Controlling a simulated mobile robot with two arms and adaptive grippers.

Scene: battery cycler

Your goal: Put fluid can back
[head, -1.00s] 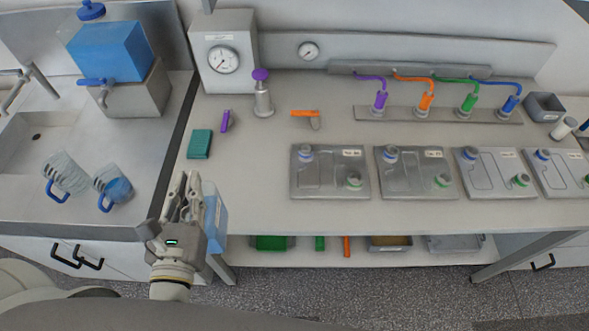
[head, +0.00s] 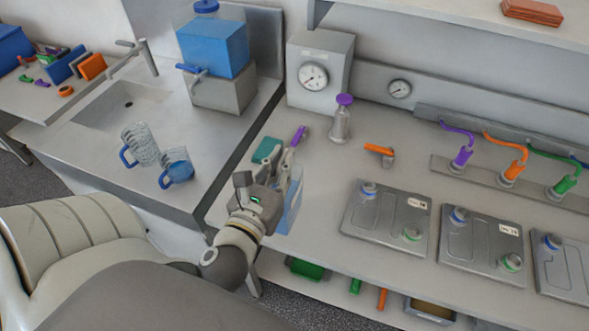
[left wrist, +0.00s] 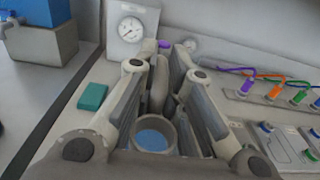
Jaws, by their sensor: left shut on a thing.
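My left gripper (head: 280,168) is shut on the fluid can (head: 291,203), a light blue container seen partly behind the gripper at the left front of the bench. In the left wrist view, a round grey opening with blue fluid inside (left wrist: 152,138) sits between the fingers of my left gripper (left wrist: 163,70). The rest of the can is hidden by the gripper. A teal block (head: 267,150) lies just beyond the gripper, and it also shows in the left wrist view (left wrist: 92,97). My right gripper is in neither view.
A blue tank (head: 213,48) stands beside the sink. Two clear jugs with blue handles (head: 140,146) (head: 177,168) stand on the sink counter. A gauge box (head: 318,75), a purple-topped bottle (head: 341,120) and several grey battery units (head: 385,218) are on the bench.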

